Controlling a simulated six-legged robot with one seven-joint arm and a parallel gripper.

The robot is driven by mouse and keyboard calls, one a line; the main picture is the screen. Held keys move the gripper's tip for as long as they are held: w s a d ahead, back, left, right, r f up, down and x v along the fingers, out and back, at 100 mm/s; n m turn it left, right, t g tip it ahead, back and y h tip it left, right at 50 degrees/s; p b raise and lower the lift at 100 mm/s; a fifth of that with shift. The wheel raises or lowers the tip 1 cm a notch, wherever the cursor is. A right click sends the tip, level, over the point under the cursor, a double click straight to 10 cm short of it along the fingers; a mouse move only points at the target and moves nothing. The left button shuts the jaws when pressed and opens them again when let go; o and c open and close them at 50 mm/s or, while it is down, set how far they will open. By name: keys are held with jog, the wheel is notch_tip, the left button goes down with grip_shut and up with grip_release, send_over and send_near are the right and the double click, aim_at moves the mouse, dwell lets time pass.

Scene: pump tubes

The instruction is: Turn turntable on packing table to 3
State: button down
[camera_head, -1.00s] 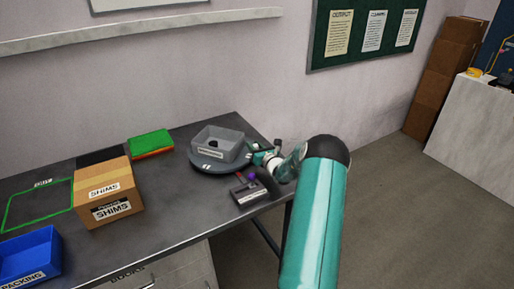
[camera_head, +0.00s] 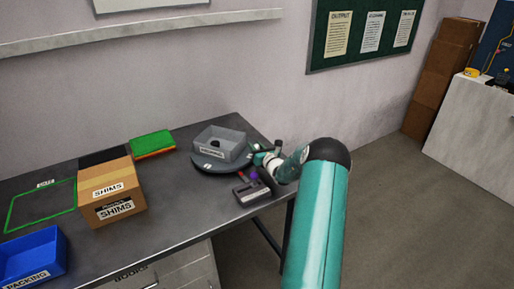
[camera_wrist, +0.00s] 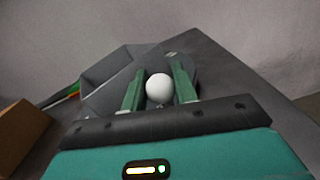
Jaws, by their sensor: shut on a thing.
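The turntable (camera_head: 222,168) is a dark round disc near the far right corner of the packing table. A pale number mark shows on its front edge, too small to read surely. A grey open bin (camera_head: 222,142) with a label sits on it. My gripper (camera_head: 258,152) is at the turntable's right edge. In the wrist view my gripper's green fingers (camera_wrist: 159,76) are on either side of a white round knob (camera_wrist: 159,88), shut on it. The knob is hidden in the head view. The grey bin stands just beyond the fingers.
A small control box (camera_head: 252,192) with red and purple knobs stands just in front of the turntable, close below my gripper. Left are a green stack (camera_head: 152,142), a cardboard shims box (camera_head: 112,195) and a blue bin (camera_head: 32,258). The front middle of the table is clear.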

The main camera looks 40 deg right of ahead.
jog(key=shift+s+d+f+h, duration=0.2)
jog(key=shift+s+f+h, duration=0.1)
jog(key=shift+s, duration=0.05)
dwell(1.4)
jog(key=c, duration=1.2)
grip_release()
jog(key=shift+o, duration=0.5)
jog(key=shift+w+a+r, duration=0.15)
jog(key=shift+w, duration=0.05)
jog(key=v, duration=1.4)
jog(key=shift+r, duration=0.15)
